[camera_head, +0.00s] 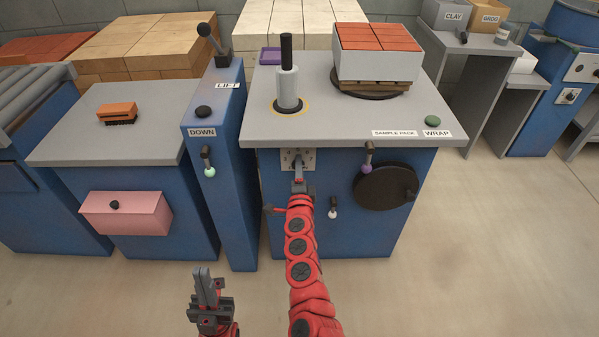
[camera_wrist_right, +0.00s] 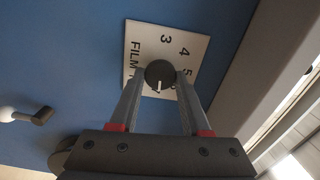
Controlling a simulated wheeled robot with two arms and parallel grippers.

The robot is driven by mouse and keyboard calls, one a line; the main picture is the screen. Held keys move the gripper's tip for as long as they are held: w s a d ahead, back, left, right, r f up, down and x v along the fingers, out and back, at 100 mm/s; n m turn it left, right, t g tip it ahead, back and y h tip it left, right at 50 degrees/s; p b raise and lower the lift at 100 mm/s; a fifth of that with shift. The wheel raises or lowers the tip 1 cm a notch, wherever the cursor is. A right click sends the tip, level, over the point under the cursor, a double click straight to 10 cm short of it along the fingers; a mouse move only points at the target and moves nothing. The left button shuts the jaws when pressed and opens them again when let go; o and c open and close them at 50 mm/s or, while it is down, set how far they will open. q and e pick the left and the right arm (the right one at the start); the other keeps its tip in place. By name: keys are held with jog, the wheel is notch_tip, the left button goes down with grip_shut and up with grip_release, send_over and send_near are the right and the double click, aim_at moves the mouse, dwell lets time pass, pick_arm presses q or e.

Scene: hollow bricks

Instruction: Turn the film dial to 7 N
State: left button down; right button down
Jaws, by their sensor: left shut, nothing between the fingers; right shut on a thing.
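The film dial (camera_wrist_right: 160,74) is a dark round knob with a white mark, on a white plate (camera_wrist_right: 146,40) reading FILM, with the numbers 3, 4 and 5 visible. In the right wrist view the mark points down the picture, toward the gripper body; the lower part of the scale is hidden. My right gripper (camera_wrist_right: 161,78) is shut on the dial, one finger on each side. In the head view the plate (camera_head: 288,155) is on the front of the blue wrapping machine (camera_head: 335,220), and my right gripper (camera_head: 298,181) covers the dial. My left gripper (camera_head: 207,277) is shut and empty, low in front.
A black handwheel (camera_head: 385,187), a purple-tipped lever (camera_head: 367,160) and a white-tipped lever (camera_head: 333,208) are right of the dial. A film roll (camera_head: 288,88) and red bricks (camera_head: 378,37) in a white wrap stand on top. The LIFT post (camera_head: 222,140) stands to the left. Floor is clear in front.

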jog(key=shift+m, duration=0.6)
jog(key=shift+c, duration=1.9)
grip_release()
jog(key=s+p, duration=0.1)
jog(key=s, duration=1.6)
jog(key=shift+s, duration=0.25)
